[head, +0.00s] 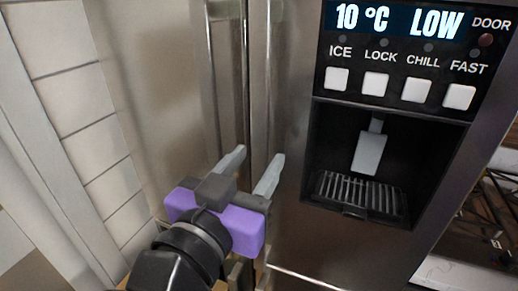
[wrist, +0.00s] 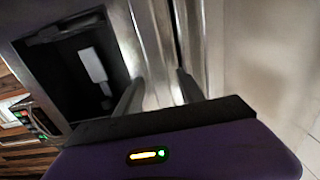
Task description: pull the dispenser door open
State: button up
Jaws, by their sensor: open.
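The dispenser door (head: 295,225) is the right-hand steel door of a fridge, with a dark dispenser recess (head: 345,150) and a button panel. Its upright bar handle (head: 259,70) runs along its left edge, and the door looks closed. My gripper (head: 260,157), purple with grey fingers, is open in front of this handle. In the head view the bar passes between the fingertips. In the wrist view a shiny upright bar (wrist: 152,45) also shows between the fingers. I cannot tell whether either finger touches it. The handle's lower part is hidden behind my gripper.
The left fridge door (head: 150,70) has its own bar handle (head: 243,60) close beside the other. A white tiled wall (head: 75,100) stands at the left. The display reads 10 °C and LOW. A dark rack (head: 485,215) is at the right.

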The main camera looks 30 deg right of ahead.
jog(key=shift+x, duration=1.05)
jog(key=shift+c, duration=0.3)
grip_shut()
dwell(0.4)
